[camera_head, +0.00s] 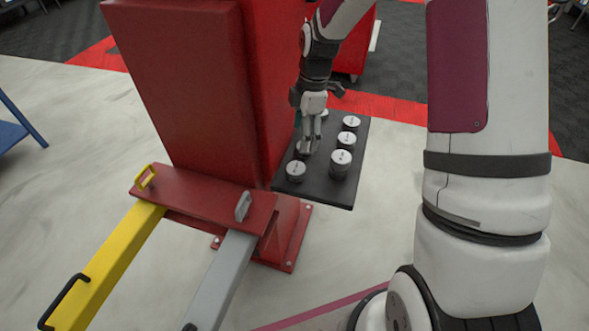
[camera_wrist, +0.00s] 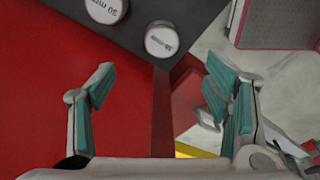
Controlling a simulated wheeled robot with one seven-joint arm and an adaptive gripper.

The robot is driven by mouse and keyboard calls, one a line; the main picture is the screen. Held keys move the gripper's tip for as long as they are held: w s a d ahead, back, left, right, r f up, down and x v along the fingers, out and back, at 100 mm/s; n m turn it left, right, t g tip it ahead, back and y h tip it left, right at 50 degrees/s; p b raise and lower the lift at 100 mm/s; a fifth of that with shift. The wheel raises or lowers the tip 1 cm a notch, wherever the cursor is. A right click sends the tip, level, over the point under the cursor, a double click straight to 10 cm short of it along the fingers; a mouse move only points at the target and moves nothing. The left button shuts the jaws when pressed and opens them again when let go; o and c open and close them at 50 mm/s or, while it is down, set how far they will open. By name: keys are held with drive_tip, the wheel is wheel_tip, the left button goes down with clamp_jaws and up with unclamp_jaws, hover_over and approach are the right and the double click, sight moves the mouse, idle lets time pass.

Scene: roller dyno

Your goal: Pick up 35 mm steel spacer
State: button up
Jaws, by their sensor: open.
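Several short, round, pale steel spacers stand on a black tray (camera_head: 318,192). In the wrist view, one spacer (camera_wrist: 107,9) at the top edge reads "30 mm". Another spacer (camera_wrist: 161,39) sits nearer the tray's corner, and its label is too blurred to read surely. I cannot tell which one is the 35 mm spacer. My gripper (camera_head: 309,146) is open, with its fingers pointing down at the tray's left side, partly hiding a spacer there. In the wrist view my gripper (camera_wrist: 160,82) has its teal-padded fingers wide apart, with nothing between them.
A red column (camera_head: 185,80) stands left of the tray, close to my gripper. A front-left spacer (camera_head: 295,171) and a taller spacer (camera_head: 341,164) stand near my fingers. A yellow arm (camera_head: 110,260) and a grey arm (camera_head: 225,275) reach forward from the column's base.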

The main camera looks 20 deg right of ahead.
sight(296, 168)
drive_tip(key=f, duration=0.5)
drive_tip(key=a+f, duration=0.1)
drive_tip(key=f, duration=0.2)
drive_tip(key=shift+f, duration=0.1)
drive_tip(key=shift+s+a+f, duration=0.1)
drive_tip(key=shift+a+f, duration=0.15)
drive_tip(key=shift+f, duration=1)
drive_tip(key=shift+a+f, duration=0.25)
drive_tip(key=shift+f, duration=1)
drive_tip(key=c, duration=1.5)
